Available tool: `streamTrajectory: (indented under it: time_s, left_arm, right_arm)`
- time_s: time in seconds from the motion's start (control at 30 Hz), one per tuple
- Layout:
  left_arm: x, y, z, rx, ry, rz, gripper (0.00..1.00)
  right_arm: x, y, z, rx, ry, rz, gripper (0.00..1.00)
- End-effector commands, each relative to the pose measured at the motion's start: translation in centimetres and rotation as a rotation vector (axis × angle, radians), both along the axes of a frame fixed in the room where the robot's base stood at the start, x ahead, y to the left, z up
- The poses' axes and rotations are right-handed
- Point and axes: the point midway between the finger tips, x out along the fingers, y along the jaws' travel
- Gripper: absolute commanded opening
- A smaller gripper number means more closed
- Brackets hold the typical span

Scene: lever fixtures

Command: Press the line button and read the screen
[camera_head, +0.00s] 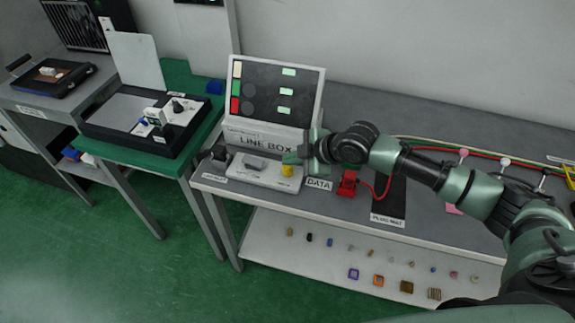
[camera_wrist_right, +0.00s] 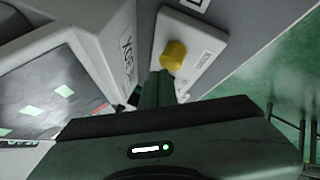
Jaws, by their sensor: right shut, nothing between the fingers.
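The line box (camera_head: 270,137) stands on the grey table with its tilted dark screen (camera_head: 275,92). The screen shows a white, a green and a red square at left, dark round marks beside the lower two, and pale green labels at right. A yellow button (camera_head: 287,170) sits on the white base plate (camera_head: 265,176) in front of the box. It also shows in the right wrist view (camera_wrist_right: 174,55). My right gripper (camera_head: 292,158) is shut and empty, just above and behind the button. I cannot tell whether it touches it. My left gripper is not in view.
A red plug block (camera_head: 347,183) with a red cable stands right of the DATA label (camera_head: 319,184), beside the dark plug mat (camera_head: 388,205). Small coloured parts lie on the lower shelf (camera_head: 320,262). A green table (camera_head: 165,163) with a device stands at left.

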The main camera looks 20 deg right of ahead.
Motion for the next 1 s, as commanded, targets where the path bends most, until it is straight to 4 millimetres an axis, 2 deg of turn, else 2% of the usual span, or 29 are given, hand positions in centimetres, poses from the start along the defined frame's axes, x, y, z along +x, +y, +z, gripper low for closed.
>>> streamTrajectory:
  time_s: [1.0]
  left_arm:
    - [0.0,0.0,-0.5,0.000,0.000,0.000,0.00]
  right_arm:
    - [0.0,0.0,-1.1,0.000,0.000,0.000,0.00]
